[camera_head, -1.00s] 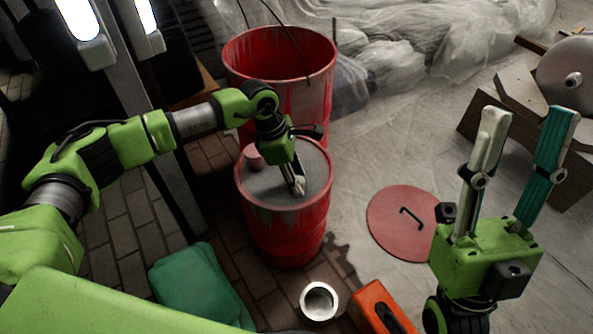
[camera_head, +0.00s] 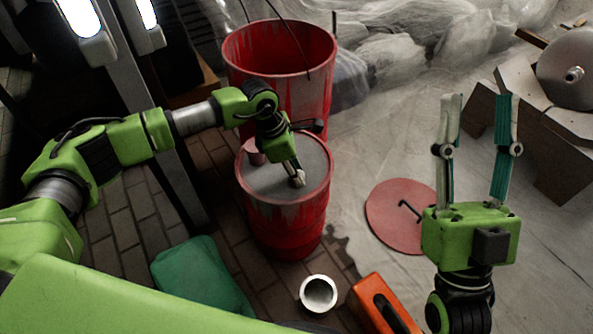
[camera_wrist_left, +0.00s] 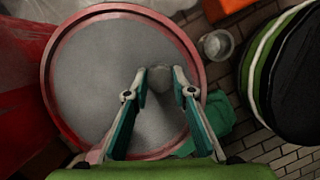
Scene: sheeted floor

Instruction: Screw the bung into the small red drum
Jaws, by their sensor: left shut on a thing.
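The small red drum (camera_head: 287,225) stands upright with a grey top and a raised red rim; its top fills much of the left wrist view (camera_wrist_left: 85,75). My left gripper (camera_head: 297,180) points down at the right part of the drum's top. My right gripper (camera_head: 478,100) is open and empty, fingers pointing up, right of the drum.
A larger open red drum (camera_head: 285,95) stands behind. A red lid with a handle (camera_head: 390,225) lies to the right. Plastic sheeting (camera_head: 395,60) is heaped behind.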

